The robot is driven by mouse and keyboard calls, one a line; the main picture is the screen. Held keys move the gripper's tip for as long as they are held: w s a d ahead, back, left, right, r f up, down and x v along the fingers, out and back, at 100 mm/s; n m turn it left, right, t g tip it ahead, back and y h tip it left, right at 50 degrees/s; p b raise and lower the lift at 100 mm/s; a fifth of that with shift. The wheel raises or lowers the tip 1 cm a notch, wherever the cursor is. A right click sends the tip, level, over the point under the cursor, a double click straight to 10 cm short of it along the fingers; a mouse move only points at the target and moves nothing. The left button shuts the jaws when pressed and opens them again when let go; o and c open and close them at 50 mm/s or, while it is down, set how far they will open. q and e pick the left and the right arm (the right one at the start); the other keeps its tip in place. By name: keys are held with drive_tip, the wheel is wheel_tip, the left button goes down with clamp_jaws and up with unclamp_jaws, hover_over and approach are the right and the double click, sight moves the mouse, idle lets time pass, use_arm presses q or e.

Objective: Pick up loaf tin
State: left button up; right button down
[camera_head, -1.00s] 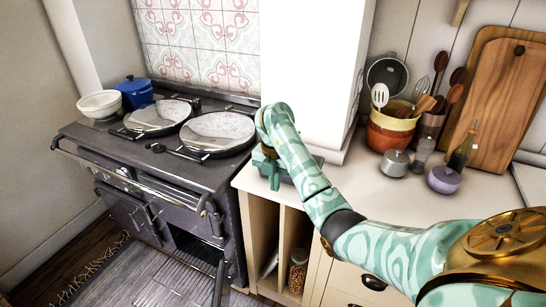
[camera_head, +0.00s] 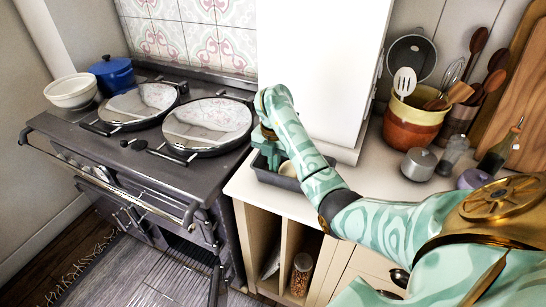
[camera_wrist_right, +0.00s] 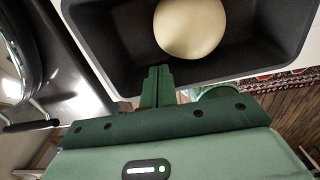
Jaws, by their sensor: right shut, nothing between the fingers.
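The loaf tin (camera_head: 272,178) is a dark grey rectangular tin near the left end of the pale worktop, partly hidden behind my right arm. In the right wrist view the loaf tin (camera_wrist_right: 108,72) fills the top, with a smooth cream round thing (camera_wrist_right: 190,27) inside it. My right gripper (camera_head: 266,150) is at the tin, pointing down. In the right wrist view my right gripper (camera_wrist_right: 158,72) shows its fingers together and empty, overlapping the tin's near rim. I cannot tell whether they touch it. My left gripper is not in view.
The dark range cooker (camera_head: 150,165) stands left of the worktop (camera_head: 385,185). A white column (camera_head: 320,80) rises behind the tin. A utensil pot (camera_head: 410,122), a grey lidded pot (camera_head: 418,164) and bottles stand to the right. A jar (camera_head: 301,272) sits in the shelf below.

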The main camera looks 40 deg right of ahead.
wheel_tip(320, 180, down, 3)
drive_tip(key=shift+f+b, duration=0.1)
drive_tip(key=shift+b, duration=0.4)
drive_tip(key=shift+f, duration=0.45)
